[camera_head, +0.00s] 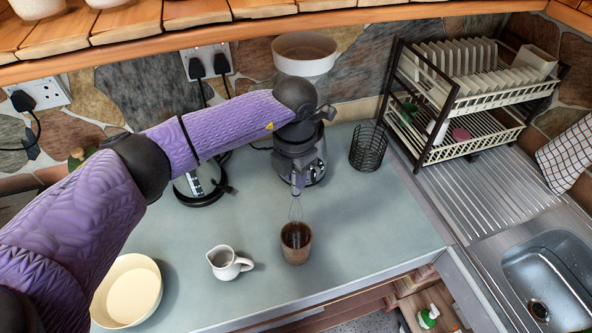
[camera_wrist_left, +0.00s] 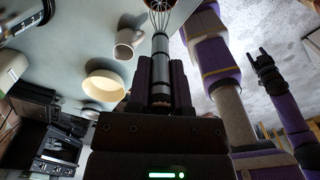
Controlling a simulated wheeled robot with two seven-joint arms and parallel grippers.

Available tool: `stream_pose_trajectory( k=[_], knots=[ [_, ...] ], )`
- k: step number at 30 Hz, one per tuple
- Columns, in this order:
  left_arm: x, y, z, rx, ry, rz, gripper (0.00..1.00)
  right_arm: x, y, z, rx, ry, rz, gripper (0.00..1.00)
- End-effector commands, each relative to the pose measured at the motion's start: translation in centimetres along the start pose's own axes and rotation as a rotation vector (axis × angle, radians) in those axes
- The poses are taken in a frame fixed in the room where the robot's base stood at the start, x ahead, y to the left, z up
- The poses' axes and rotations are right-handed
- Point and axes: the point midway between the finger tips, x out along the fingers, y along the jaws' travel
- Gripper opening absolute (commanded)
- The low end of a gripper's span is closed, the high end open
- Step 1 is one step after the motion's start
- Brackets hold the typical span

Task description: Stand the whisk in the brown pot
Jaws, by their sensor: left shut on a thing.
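My left gripper (camera_head: 298,184) is shut on the whisk, pointing down over the counter. The whisk's wire loops (camera_head: 295,209) hang upright below the gripper, and their lower end overlaps the mouth of the brown pot (camera_head: 296,254). I cannot tell how far inside they reach. In the left wrist view the whisk's grey handle (camera_wrist_left: 159,66) sits between the fingers, with the wires at the top edge beside a sliver of the brown pot. My right gripper (camera_wrist_left: 263,55) shows only in the left wrist view, away from the pot; its opening is unclear.
A white jug (camera_head: 226,262) stands left of the pot, and a cream bowl (camera_head: 128,291) is farther left. A black wire basket (camera_head: 368,148) and a dish rack (camera_head: 470,90) stand at the back right, beside the sink (camera_head: 548,276). The counter right of the pot is clear.

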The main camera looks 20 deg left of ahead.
Motion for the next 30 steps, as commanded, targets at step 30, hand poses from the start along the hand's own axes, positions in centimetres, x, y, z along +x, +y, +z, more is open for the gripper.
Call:
stream_pose_trajectory(
  k=[30],
  knots=[
    [11.7,0.0,0.0,0.000,0.000,-0.001,0.00,9.6,0.7,1.1,-0.001,-0.006,0.012,0.59]
  ],
)
